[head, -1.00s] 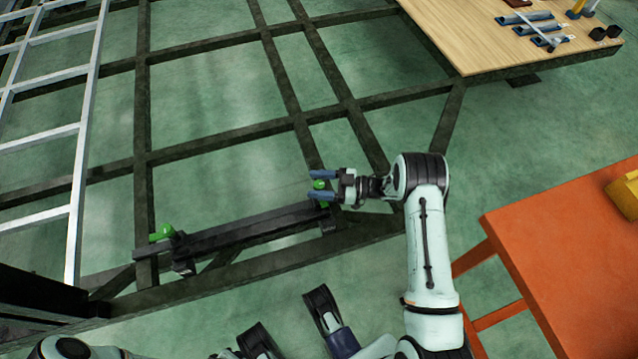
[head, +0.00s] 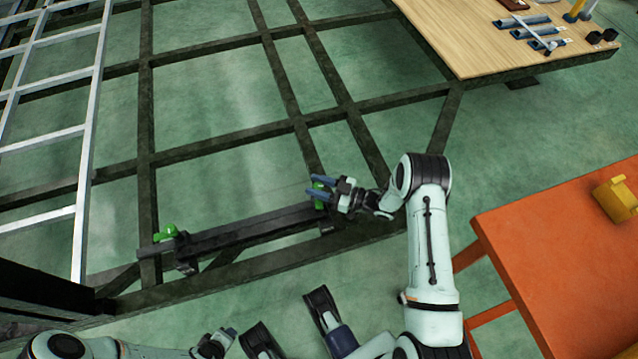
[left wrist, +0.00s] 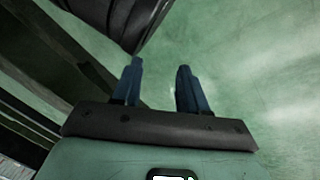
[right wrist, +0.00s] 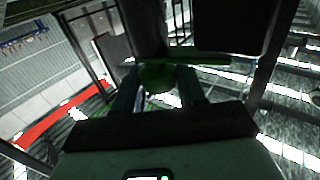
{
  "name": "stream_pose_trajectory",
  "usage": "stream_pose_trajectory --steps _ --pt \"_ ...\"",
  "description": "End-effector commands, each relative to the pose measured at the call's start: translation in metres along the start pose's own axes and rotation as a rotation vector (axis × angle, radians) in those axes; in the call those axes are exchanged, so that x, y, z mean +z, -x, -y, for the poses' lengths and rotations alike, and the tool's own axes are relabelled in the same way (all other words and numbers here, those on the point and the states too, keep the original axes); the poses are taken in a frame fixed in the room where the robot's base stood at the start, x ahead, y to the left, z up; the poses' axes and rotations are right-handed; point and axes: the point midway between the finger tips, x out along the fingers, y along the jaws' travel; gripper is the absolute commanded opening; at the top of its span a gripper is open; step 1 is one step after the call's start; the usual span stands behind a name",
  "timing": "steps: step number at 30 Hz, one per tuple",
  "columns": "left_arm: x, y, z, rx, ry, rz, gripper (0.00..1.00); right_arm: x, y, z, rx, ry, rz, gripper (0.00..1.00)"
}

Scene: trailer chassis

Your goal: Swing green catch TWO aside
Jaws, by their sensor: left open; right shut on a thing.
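One green catch (head: 320,199) is at the right end of a dark bar (head: 250,226) on the chassis. My right gripper (head: 320,187) is shut on this catch, its blue fingers pointing left. The right wrist view shows the green catch (right wrist: 158,78) between the fingers, dark and partly hidden. A second green catch (head: 167,234) sits at the bar's left end, with no gripper near it. I cannot read a number on either catch. My left gripper (left wrist: 158,85) is open and empty in its wrist view, away from both catches.
The dark chassis frame (head: 215,142) spreads over the green floor. A pale ladder-like frame (head: 88,130) is at the left. A wooden board (head: 465,40) with tools is at the back right. An orange table (head: 540,240) with a yellow object (head: 617,197) stands at the right.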

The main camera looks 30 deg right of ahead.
Motion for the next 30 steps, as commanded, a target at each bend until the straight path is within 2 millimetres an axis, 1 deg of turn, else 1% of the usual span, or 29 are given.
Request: stream_pose_trajectory --steps 1,3,4,7,12,21,30 --pt "-0.007 0.008 -0.007 0.011 -0.006 -0.022 0.43 -0.002 0.002 0.001 0.039 -0.007 0.003 0.1" --pt "-0.016 0.014 -0.013 0.023 -0.012 -0.049 0.43 -0.002 0.002 0.001 0.094 -0.006 0.002 0.1" --pt "-0.016 0.016 -0.015 0.025 -0.014 -0.05 0.43 -0.002 0.002 0.001 0.116 -0.006 0.002 0.1" --pt "-0.002 0.021 -0.015 0.023 -0.014 -0.011 0.43 -0.001 0.001 0.001 0.189 -0.006 0.003 0.1" --pt "0.007 0.027 -0.017 0.025 -0.017 0.02 0.43 0.0 0.001 0.001 0.291 -0.005 0.003 0.1" --pt "0.016 0.032 -0.018 0.026 -0.019 0.045 0.43 0.001 0.001 0.0 0.392 -0.001 0.003 0.1" --pt "0.017 0.033 -0.018 0.026 -0.019 0.05 0.43 0.002 0.001 0.0 0.406 -0.001 0.003 0.1"
